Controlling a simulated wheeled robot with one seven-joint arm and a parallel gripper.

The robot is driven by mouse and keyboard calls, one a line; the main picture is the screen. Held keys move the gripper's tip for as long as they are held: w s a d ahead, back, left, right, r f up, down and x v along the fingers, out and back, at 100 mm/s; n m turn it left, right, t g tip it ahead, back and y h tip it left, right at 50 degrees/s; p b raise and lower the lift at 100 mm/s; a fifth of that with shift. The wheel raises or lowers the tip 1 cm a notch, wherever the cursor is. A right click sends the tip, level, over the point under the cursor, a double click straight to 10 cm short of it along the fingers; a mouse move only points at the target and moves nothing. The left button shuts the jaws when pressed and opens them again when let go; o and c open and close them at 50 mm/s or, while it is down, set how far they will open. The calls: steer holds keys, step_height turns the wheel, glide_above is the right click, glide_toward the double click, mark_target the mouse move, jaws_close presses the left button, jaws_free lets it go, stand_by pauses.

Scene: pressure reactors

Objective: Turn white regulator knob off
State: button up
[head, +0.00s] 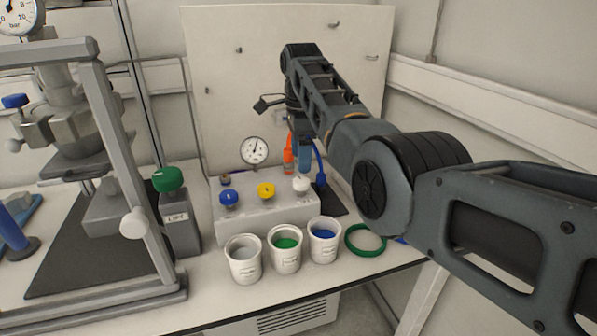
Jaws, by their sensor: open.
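The white regulator knob (301,185) sits at the right end of the top of a grey regulator box (262,222). A yellow knob (266,190) and a blue knob (229,198) stand to its left on the same box. My arm reaches in from the right and bends down behind the box's right end. My gripper (303,160) points down, open and empty, just above or behind the white knob in the picture. Its fingers are small and partly hidden among orange and blue items, so I cannot tell whether they touch the knob.
A pressure gauge (254,151) stands behind the box. Cups with grey (243,259), green (285,249) and blue (324,240) contents stand in front, with a green ring (366,240) to their right. A reactor frame (127,170) and green-knobbed lift unit (179,222) stand left.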

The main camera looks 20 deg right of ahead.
mark_target(301, 180)
steer(key=shift+f, duration=3.15)
steer(key=c, duration=1.1)
steer(key=shift+o, duration=0.2)
